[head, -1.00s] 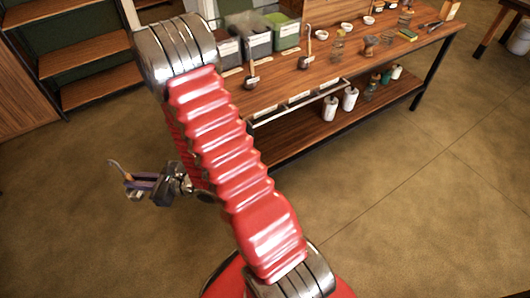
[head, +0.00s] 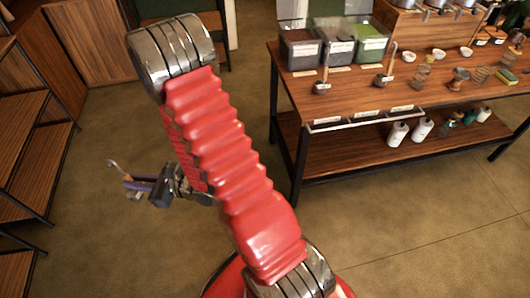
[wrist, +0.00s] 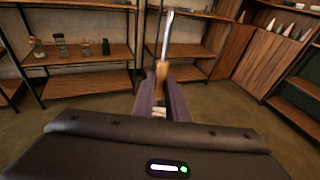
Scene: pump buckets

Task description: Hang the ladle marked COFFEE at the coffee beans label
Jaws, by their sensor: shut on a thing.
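My gripper (head: 140,185) is at the left of the head view, above open floor and well away from the counter. It is shut on a ladle-like tool, whose thin hooked end (head: 114,165) sticks up at its left. In the wrist view the tool shows a wooden handle (wrist: 162,72) and a metal shaft standing up from between the jaws (wrist: 160,108); no marking on it is readable. The counter (head: 440,90) has a front rail (head: 365,119) with white labels, too small to read. Two other ladles (head: 323,84) (head: 384,79) stand on the counter.
Labelled bins (head: 300,48) stand at the counter's back left. Small bowls (head: 438,53) and brushes are on its right, with white bottles (head: 398,132) on its lower shelf. Wooden shelves (head: 35,150) stand at the left. Floor between is clear.

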